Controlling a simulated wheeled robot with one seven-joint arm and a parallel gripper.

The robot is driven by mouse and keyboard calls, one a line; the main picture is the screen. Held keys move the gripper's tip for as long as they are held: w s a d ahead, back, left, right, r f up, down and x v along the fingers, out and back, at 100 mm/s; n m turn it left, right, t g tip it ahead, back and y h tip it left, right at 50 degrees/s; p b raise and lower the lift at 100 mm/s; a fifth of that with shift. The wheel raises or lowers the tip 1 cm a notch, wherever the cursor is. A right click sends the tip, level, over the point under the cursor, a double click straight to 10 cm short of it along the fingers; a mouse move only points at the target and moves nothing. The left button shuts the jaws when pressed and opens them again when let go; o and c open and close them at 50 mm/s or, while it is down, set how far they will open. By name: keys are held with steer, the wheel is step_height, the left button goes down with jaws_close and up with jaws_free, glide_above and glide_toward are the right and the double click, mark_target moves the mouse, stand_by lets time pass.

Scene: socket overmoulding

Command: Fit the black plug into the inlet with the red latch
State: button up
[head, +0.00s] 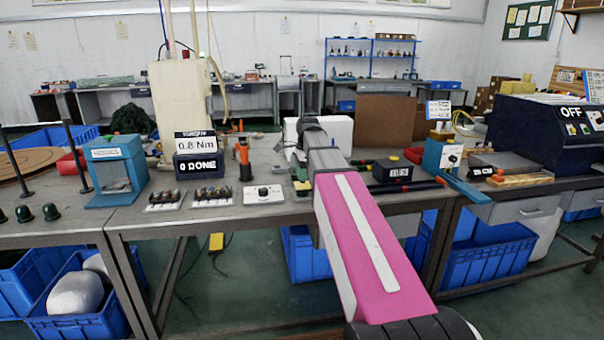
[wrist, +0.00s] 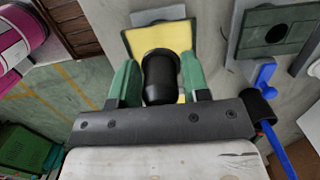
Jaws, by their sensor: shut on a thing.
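My gripper (wrist: 161,78) has green fingers on both sides of a black, rounded cylinder, the black plug (wrist: 160,72), and is shut on it. Behind the plug in the wrist view is a yellow panel (wrist: 178,38) with a dark green edge; I cannot tell whether the plug touches it. In the head view my gripper (head: 301,180) is low over the bench, left of centre, and my arm hides much of what it holds. I cannot make out the inlet with the red latch for certain in either view.
A dark green plate with a round hole (wrist: 275,34) and a blue lever (wrist: 266,100) lie right of my gripper in the wrist view.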

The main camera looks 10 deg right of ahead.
steer(key=shift+f, duration=1.45)
steer(key=o, duration=1)
steer(key=r, duration=0.3)
steer(key=d+r, duration=0.1)
steer(key=r, duration=0.6)
steer(key=shift+d+r, duration=0.15)
steer(key=shift+r, duration=0.2)
